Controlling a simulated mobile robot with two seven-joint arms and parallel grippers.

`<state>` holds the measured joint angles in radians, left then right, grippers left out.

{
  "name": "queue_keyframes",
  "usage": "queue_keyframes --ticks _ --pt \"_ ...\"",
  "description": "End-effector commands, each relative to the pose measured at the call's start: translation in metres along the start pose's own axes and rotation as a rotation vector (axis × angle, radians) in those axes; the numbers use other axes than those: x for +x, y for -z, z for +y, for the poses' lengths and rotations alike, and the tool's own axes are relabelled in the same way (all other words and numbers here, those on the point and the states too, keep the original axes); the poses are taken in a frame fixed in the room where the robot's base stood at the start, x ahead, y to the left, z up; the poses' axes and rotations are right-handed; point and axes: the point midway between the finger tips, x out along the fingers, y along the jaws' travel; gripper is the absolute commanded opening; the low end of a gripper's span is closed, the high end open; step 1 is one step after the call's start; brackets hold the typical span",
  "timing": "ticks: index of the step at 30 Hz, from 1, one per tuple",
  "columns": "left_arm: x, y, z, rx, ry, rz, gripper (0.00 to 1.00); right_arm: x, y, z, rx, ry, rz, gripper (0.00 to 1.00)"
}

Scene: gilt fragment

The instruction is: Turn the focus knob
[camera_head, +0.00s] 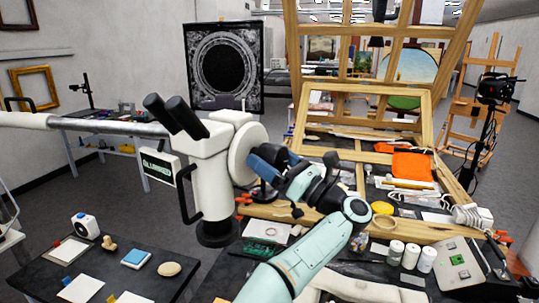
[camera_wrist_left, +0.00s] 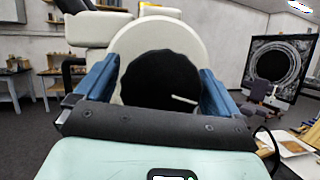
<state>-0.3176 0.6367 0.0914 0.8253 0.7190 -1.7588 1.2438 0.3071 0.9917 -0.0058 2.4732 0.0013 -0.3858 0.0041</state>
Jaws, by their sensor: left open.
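A white microscope (camera_head: 205,155) with black eyepieces stands at centre left in the head view. A sign on its left (camera_head: 160,166) seems to read "BLURRED". The focus knob (camera_wrist_left: 160,80) is a dark round knob with a white line pointing right and slightly down, set on a pale disc (camera_wrist_left: 192,43). The disc also shows in the head view (camera_head: 242,146), where the knob is largely hidden by my gripper. My left gripper (camera_head: 264,162) is open, its blue fingers on either side of the knob in the wrist view; I cannot tell whether they touch it. My right gripper is not in view.
White jars (camera_head: 411,256) and a grey box (camera_head: 462,262) sit front right. A dark table (camera_head: 125,262) with small items is front left. Open floor (camera_head: 120,195) lies behind it.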

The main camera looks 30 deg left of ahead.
Motion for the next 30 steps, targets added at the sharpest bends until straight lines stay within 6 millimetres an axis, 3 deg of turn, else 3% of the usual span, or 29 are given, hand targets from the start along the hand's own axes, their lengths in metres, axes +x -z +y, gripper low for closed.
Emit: queue_keyframes --ticks 11,15,16,30 --pt "0.006 0.001 0.000 0.002 0.001 -0.001 0.97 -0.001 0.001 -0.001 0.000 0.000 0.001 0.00" --pt "0.006 0.001 0.000 0.001 0.001 -0.001 0.51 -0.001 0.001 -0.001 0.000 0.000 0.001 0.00" --pt "0.006 0.001 0.000 0.001 0.001 -0.001 0.45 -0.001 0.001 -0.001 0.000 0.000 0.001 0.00" --pt "0.005 0.002 0.000 0.104 0.043 -0.001 0.45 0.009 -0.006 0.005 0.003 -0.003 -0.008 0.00"
